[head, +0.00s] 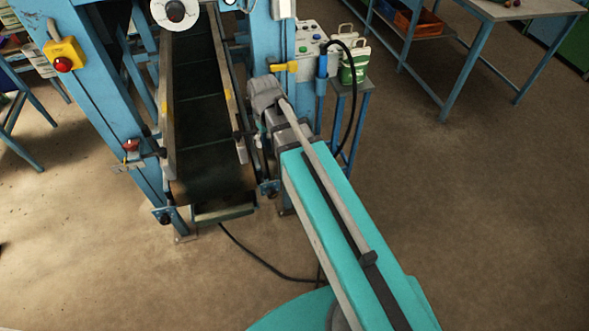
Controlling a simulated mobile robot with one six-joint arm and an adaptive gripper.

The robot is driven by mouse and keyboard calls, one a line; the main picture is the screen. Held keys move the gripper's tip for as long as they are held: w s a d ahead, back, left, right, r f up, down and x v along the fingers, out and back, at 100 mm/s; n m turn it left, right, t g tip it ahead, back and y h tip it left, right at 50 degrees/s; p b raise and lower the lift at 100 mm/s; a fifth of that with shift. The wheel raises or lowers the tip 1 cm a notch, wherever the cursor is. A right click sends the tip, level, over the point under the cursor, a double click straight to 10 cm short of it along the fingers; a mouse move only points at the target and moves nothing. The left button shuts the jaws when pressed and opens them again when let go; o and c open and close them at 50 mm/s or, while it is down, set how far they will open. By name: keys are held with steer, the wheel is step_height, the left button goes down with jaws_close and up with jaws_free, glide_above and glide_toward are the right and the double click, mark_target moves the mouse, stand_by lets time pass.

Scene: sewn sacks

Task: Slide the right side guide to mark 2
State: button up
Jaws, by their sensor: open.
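The right side guide (224,85) is a long narrow rail along the right edge of the dark conveyor belt (204,115). It has a yellow mark on its side, and a dark fitting (243,134) sits across it near its front part. The left side guide (167,100) runs along the opposite edge. The number marks are too small to read. My teal and grey arm reaches from the bottom right to just right of the belt's near end. I cannot make out my gripper's fingers; my arm hides part of the area beside the guide.
Blue frame posts (103,95) flank the belt. A red knob (131,145) is at left, with a red button on a yellow box (64,55). A control panel (308,40) and green-white container (353,62) stand at right. A black cable (262,263) crosses the floor.

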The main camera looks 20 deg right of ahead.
steer(key=s+d+f+m+b, duration=0.3)
steer(key=s+d+f+b, duration=0.2)
steer(key=s, duration=0.3)
steer(key=shift+d+f+m, duration=0.3)
steer(key=shift+d, duration=0.1)
steer(key=shift+s, duration=0.1)
stand_by(2.1)
